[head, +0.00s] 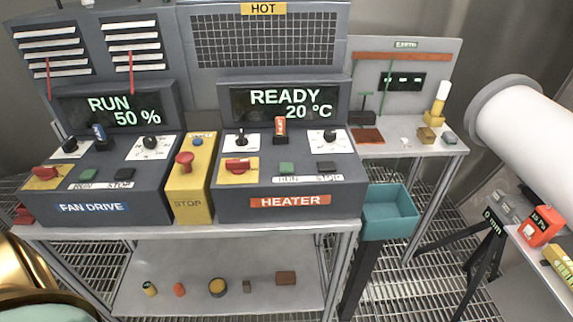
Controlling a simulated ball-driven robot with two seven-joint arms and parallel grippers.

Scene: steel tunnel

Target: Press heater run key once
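The heater box (290,205) stands on the right of the grey bench, with an orange HEATER label on its front. Its run key (287,168) is a small green block above the word RUN. A black key (326,166) sits just to its right. The heater display (283,104) reads READY 20 °C. Nothing covers the run key, and I cannot tell whether it is pressed. Neither of my grippers shows in the head view.
Left of the heater box stand a yellow STOP box (190,180) with a red mushroom button (184,160) and the fan drive box (95,208), whose display (122,108) reads RUN 50 %. A teal bin (390,208) hangs right of the bench.

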